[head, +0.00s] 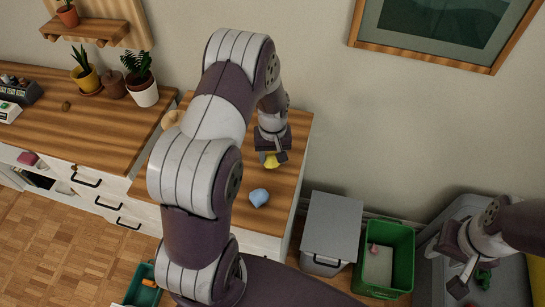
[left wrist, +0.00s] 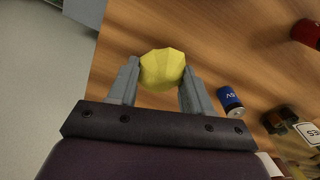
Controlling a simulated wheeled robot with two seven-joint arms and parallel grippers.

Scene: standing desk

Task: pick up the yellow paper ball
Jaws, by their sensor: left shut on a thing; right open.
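The yellow paper ball (head: 271,161) is at the fingers of my left gripper (head: 270,157), over the wooden desk (head: 283,185). In the left wrist view the faceted yellow ball (left wrist: 162,70) sits between the two grey fingers of the left gripper (left wrist: 160,82), which is shut on it. I cannot tell whether the ball touches the desk top. My right gripper (head: 460,272) is at the lower right, open, away from the desk.
A blue paper ball (head: 259,198) lies on the desk near its front. A grey lidded bin (head: 332,222) and a green bin (head: 401,255) with a pink piece inside stand to the right. In the left wrist view, a blue can (left wrist: 230,100) and other items lie right of the gripper.

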